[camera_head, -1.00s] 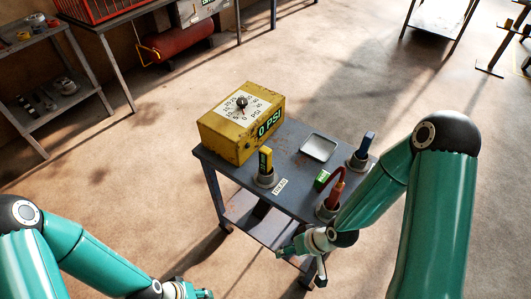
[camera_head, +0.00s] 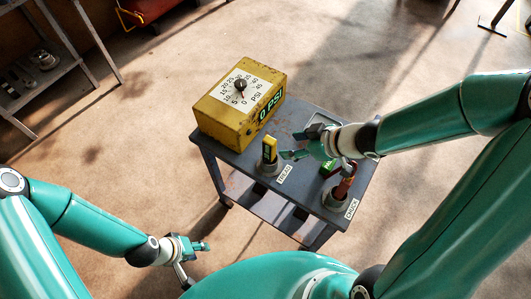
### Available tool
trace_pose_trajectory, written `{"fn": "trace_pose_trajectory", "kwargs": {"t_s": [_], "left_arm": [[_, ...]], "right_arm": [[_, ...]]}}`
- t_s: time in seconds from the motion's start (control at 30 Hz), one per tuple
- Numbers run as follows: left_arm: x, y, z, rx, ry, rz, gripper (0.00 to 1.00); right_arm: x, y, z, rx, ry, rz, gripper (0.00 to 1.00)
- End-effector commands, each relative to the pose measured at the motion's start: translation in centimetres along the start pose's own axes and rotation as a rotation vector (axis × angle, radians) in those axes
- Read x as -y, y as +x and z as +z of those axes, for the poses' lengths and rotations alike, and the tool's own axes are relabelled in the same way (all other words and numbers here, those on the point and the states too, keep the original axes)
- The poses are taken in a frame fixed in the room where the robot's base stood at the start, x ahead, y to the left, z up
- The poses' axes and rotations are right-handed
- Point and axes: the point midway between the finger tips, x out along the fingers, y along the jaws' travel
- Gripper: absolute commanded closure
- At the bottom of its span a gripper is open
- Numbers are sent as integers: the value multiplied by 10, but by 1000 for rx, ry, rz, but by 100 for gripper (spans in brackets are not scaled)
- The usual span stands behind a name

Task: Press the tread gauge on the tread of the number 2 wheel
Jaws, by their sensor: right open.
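The tread gauge (camera_head: 270,150) is yellow with a dark face and stands upright in a grey cup (camera_head: 271,167) labelled TREAD on the cart. My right gripper (camera_head: 291,154) is open and empty, just right of the gauge, its fingers pointing left towards it. They look close to the gauge; I cannot tell whether they touch. My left gripper (camera_head: 194,262) is open and empty, low at the lower left, away from the cart. No wheel is in view.
The grey cart (camera_head: 237,166) also carries a yellow box (camera_head: 222,122) reading 0 PSI, a green block (camera_head: 328,168), a red tool (camera_head: 346,184) in a cup labelled CHUCK, and a tray (camera_head: 318,120) partly behind my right arm. A shelf (camera_head: 62,70) stands at upper left. Open floor surrounds the cart.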

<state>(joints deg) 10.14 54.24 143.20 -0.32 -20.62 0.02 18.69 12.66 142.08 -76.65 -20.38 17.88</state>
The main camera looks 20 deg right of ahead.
Motion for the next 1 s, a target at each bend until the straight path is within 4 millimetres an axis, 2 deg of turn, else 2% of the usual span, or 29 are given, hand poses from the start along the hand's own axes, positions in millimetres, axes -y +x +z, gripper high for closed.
{"fn": "trace_pose_trajectory", "kwargs": {"t_s": [0.03,0.2,0.53,0.8,1.0], "left_arm": [[5,15,0,0,0,0,60],[11,30,0,0,0,0,60],[14,39,-1,-1,0,0,60],[19,52,-1,-1,0,0,60],[19,53,-1,-1,0,0,60]], "right_arm": [[1,18,7,0,-1,-2,44],[-1,46,6,2,4,2,44],[-2,68,5,1,6,5,44],[-4,106,6,2,6,4,44],[-4,112,5,2,8,7,44]]}}
